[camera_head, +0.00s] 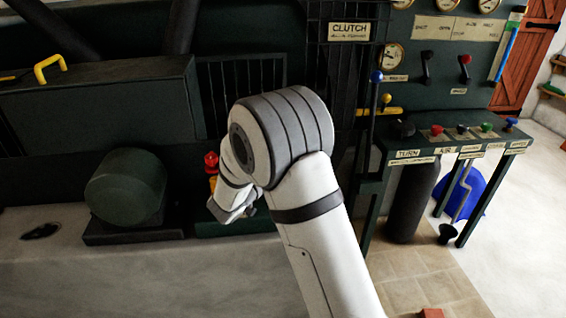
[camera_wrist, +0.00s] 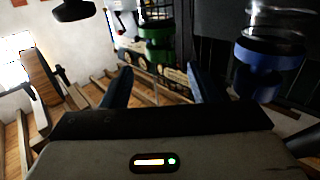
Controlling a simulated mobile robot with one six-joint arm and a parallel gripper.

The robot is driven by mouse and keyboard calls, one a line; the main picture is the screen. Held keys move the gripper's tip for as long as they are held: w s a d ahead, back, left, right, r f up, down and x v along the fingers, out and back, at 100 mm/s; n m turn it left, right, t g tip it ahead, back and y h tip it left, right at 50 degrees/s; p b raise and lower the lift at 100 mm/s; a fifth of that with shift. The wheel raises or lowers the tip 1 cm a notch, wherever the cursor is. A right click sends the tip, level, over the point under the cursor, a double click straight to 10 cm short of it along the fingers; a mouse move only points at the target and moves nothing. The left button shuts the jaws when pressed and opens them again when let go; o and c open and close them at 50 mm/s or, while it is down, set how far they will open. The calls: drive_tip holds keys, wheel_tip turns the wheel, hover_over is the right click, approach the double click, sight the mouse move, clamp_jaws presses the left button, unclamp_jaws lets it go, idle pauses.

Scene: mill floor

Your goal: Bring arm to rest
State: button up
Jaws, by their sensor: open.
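My arm rises from the lower middle of the head view and bends at a large grey joint. Its far end (camera_head: 235,205) shows just left of that joint, and the fingers cannot be made out there. In the wrist view my gripper (camera_wrist: 160,88) has two dark fingers standing well apart. It is open, with nothing held between them. A green round part (camera_wrist: 155,52) and labelled plates show beyond the fingers. A blue round part (camera_wrist: 257,68) stands beyond the right finger; its distance is unclear.
A console (camera_head: 440,140) with coloured buttons, levers and gauges stands to the right. A dark cylinder (camera_head: 127,187) sits on the pale ledge (camera_head: 150,280) at left. A red and yellow object (camera_head: 211,163) is partly hidden by my arm. Open floor shows at far right.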

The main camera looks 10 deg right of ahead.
wheel_tip(320, 180, up, 7)
drive_tip(key=w+a+n+t+y+p, duration=0.1)
drive_tip(key=n+t+y+p, duration=0.2)
drive_tip(key=y, duration=0.6)
drive_tip(key=s+a+r+n+g+y+p, duration=0.2)
drive_tip(key=s+r+n+g+y, duration=0.15)
drive_tip(key=s+y, duration=0.2)
drive_tip(key=s+d+n+g+p, duration=0.1)
drive_tip(key=s+d+g, duration=0.2)
drive_tip(key=s, duration=0.6)
drive_tip(key=s+d+g+h+p, duration=0.1)
drive_tip(key=s+d+g, duration=0.1)
drive_tip(key=s, duration=0.7)
drive_tip(key=s+d+n+g+p, duration=0.1)
drive_tip(key=s+d+g, duration=0.2)
drive_tip(key=s, duration=0.6)
drive_tip(key=shift+s+d+f+n+g, duration=0.3)
drive_tip(key=shift+s+n+g, duration=0.1)
drive_tip(key=shift+g, duration=0.35)
drive_tip(key=shift+o, duration=0.3)
drive_tip(key=shift+h, duration=0.25)
